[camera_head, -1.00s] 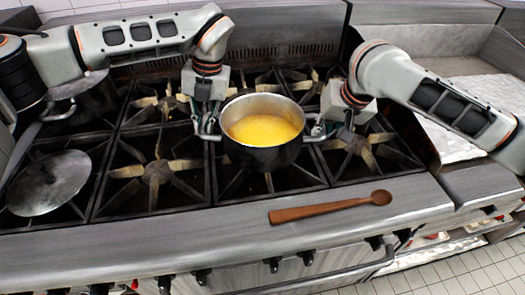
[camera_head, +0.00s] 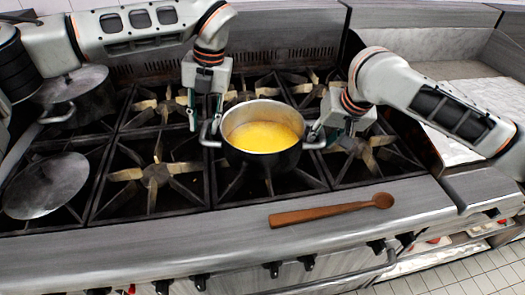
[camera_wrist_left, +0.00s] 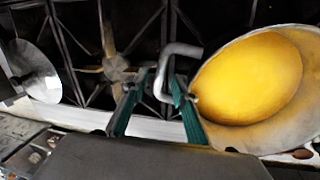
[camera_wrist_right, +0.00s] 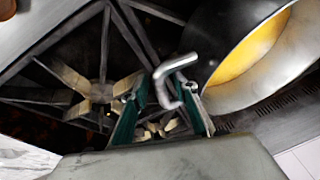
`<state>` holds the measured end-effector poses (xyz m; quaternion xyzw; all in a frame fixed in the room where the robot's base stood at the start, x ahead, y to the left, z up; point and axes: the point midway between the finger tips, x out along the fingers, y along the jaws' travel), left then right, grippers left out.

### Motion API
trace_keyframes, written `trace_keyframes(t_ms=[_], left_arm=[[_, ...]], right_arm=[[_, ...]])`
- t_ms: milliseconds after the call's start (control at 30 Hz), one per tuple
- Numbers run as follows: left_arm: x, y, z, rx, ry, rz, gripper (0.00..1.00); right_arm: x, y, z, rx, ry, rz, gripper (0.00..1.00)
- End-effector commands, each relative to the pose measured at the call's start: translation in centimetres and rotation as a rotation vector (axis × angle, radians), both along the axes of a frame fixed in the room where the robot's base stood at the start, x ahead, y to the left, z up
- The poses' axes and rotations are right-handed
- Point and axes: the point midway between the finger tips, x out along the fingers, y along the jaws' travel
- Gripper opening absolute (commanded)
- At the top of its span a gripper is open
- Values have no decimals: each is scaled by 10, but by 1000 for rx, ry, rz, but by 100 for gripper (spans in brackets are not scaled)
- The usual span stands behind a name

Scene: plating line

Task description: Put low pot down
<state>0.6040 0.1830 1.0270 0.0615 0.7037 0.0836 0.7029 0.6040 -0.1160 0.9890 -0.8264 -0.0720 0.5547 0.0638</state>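The low pot (camera_head: 262,158) is a dark pot with a pale inside, filled with yellow contents (camera_head: 262,136). It sits level on the stove grate in the front row. My left gripper (camera_head: 204,117) is open just above the pot's left handle (camera_head: 208,135). In the left wrist view, that handle (camera_wrist_left: 168,62) shows between the spread fingertips. My right gripper (camera_head: 330,133) is at the right handle (camera_head: 315,142). In the right wrist view, its fingers are spread apart, with the bent handle (camera_wrist_right: 170,72) between them and no clear grip on it.
A wooden spoon (camera_head: 330,212) lies on the front ledge. A round metal lid (camera_head: 46,186) lies on the left front burner. A lidded pot (camera_head: 78,98) stands behind it. The front burner (camera_head: 155,176) left of the low pot is empty.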

Motion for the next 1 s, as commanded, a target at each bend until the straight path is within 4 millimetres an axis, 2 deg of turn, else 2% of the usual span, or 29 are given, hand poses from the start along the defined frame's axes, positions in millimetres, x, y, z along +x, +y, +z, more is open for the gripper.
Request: trace_keyframes(t_ms=[33, 200, 400, 567, 667, 1000], left_arm=[[1, -2, 13, 1, -6, 1, 28], [1, -9, 46, 2, -5, 2, 28], [1, -14, 73, 2, -3, 3, 28], [1, -15, 81, 2, -2, 4, 28], [0, -15, 82, 2, -1, 3, 28], [0, -15, 82, 2, -1, 3, 28]], right_arm=[[0, 0, 0, 0, 0, 0, 28], [0, 0, 0, 1, 0, 0, 28], [0, 0, 0, 1, 0, 0, 28], [-1, 0, 2, 1, -1, 0, 28], [-3, -2, 10, 1, -4, 0, 28], [-27, -15, 70, -1, -6, -1, 28]])
